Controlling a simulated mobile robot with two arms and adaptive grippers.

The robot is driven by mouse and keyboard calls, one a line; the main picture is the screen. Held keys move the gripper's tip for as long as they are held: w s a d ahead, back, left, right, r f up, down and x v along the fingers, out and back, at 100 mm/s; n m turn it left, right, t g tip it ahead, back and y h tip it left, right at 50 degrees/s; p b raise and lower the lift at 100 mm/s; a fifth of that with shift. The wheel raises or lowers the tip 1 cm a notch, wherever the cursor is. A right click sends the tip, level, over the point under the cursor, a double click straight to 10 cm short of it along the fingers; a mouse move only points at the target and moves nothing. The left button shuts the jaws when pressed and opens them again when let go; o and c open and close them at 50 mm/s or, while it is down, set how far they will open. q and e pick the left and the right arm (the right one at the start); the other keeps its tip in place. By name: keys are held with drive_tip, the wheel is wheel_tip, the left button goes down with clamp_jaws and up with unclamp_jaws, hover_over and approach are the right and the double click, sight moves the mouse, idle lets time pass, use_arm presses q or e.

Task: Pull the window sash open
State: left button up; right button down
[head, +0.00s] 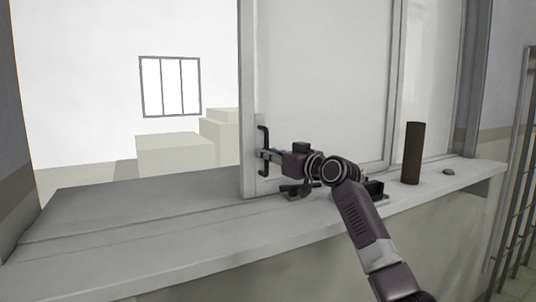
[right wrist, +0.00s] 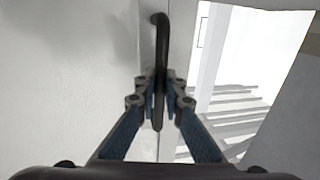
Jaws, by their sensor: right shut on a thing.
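The window sash (head: 320,80) is a pale framed panel standing upright above the sill. Its left edge is well clear of the left wall, and the opening to its left shows the space beyond. A dark bracket-shaped handle (head: 262,134) is on the sash's left stile; it also shows upright in the right wrist view (right wrist: 160,35). My right gripper (head: 265,157) is shut on the handle, with its fingers on both sides of the bar in the right wrist view (right wrist: 160,88). My left gripper is not in view.
The grey sill (head: 120,250) runs along the front, bare on the left. A brown cylinder (head: 412,153) stands on it right of my arm, with a small grey disc (head: 448,171) farther right. Metal bars (head: 515,170) stand at the right edge. Pale blocks (head: 175,152) lie beyond the opening.

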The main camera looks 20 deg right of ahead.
idle(0.3)
drive_tip(key=c, duration=2.5)
unclamp_jaws()
drive_tip(key=o, duration=0.5)
drive_tip(key=shift+s, duration=0.1)
drive_tip(key=shift+c, duration=0.2)
drive_tip(key=shift+d, duration=0.1)
drive_tip(key=v, duration=1.2)
drive_tip(key=shift+f, duration=0.1)
